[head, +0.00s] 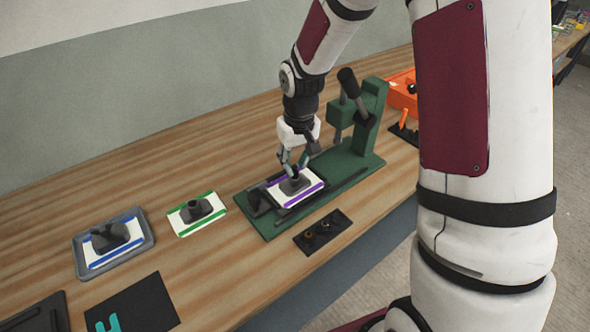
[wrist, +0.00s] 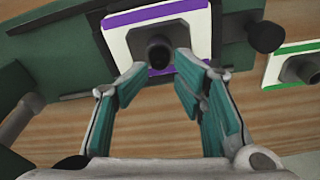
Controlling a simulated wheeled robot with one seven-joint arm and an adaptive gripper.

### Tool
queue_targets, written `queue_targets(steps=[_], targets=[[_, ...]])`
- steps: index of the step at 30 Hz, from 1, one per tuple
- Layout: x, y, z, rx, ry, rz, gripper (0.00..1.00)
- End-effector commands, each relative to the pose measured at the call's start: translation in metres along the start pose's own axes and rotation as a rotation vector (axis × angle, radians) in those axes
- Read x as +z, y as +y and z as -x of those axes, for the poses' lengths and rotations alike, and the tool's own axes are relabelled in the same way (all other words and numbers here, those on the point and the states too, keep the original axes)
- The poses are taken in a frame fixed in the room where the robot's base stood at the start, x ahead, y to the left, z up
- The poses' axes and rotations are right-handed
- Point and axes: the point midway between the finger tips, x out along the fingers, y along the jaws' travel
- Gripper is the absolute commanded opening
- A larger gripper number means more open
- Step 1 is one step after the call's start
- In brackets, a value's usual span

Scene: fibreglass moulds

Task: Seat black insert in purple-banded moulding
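The purple-banded moulding (head: 311,191) is a white plate with purple stripes and a raised grey boss, lying on the green press base. In the wrist view the moulding (wrist: 120,42) shows its dark round boss (wrist: 158,52) between and just beyond my fingertips. My gripper (head: 294,168) is above the boss, pointing down; its teal-padded fingers (wrist: 160,72) are apart, with nothing visibly held between them. The boss top looks dark; I cannot tell whether a black insert sits in it. Small dark and brownish pieces lie on a black mat (head: 338,222) in front of the press.
The green press (head: 372,110) with its black-knobbed lever stands right behind the moulding. A green-banded moulding (head: 183,228) and a blue-banded one in a grey tray (head: 80,272) lie left. An orange bin (head: 402,92) is at the back right. Bare wood lies behind the mouldings.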

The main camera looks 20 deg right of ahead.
Motion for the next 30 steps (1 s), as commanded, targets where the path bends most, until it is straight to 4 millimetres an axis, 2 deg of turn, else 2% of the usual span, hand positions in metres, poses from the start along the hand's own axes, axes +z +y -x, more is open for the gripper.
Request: queue_targets(steps=[3,9,20,23,30], targets=[[-0.002,0.001,0.029,0.002,0.007,-0.001,0.34],[-0.002,0.000,0.067,0.001,0.008,-0.001,0.34],[0.005,-0.001,0.106,0.010,0.017,0.000,0.34],[0.018,-0.002,0.130,0.027,0.043,-0.004,0.34],[0.080,-0.008,0.199,0.067,0.131,-0.029,0.34]])
